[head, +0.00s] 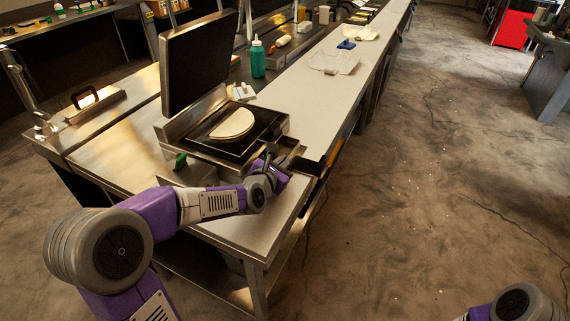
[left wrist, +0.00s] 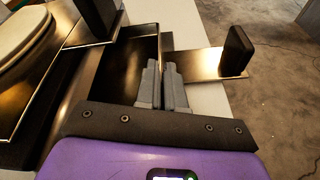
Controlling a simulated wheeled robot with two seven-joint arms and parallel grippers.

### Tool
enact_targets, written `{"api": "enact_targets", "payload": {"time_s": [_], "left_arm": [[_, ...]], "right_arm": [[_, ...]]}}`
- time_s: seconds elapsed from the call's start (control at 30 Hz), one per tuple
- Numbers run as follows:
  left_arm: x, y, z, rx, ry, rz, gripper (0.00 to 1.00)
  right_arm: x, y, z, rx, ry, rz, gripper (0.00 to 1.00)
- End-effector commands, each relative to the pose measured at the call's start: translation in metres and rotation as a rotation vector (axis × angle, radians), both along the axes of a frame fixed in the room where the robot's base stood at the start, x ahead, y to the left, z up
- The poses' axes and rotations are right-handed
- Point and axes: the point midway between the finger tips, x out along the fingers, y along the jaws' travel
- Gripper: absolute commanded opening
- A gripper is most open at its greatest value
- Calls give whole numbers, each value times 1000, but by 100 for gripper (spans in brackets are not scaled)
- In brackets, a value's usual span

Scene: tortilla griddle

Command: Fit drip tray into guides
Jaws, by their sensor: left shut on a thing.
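The griddle (head: 190,130) stands on the counter with its lid (head: 200,62) raised and a folded-looking pale tortilla (head: 232,124) on its dark plate. The tortilla's edge also shows in the left wrist view (left wrist: 22,32). My left gripper (head: 268,166) is at the griddle's front right side. In the left wrist view the gripper's grey fingers (left wrist: 162,82) are close together at the right edge of a dark, shallow metal tray (left wrist: 122,72), which looks like the drip tray. The fingers hide part of that edge. The guides cannot be made out. My right gripper is out of view.
A flat metal piece (left wrist: 200,62) with a black upright handle (left wrist: 238,50) lies right of the fingers, near the counter edge. The counter's front corner (head: 255,235) is clear.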

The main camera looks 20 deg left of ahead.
Motion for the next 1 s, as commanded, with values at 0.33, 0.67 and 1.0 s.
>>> {"api": "enact_targets", "payload": {"time_s": [0.33,0.67,1.0], "left_arm": [[1,9,2,2,-5,0,0],[1,17,2,1,-5,0,0],[1,23,2,1,-6,1,20]], "right_arm": [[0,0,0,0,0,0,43],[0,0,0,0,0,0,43],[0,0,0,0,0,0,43]]}}
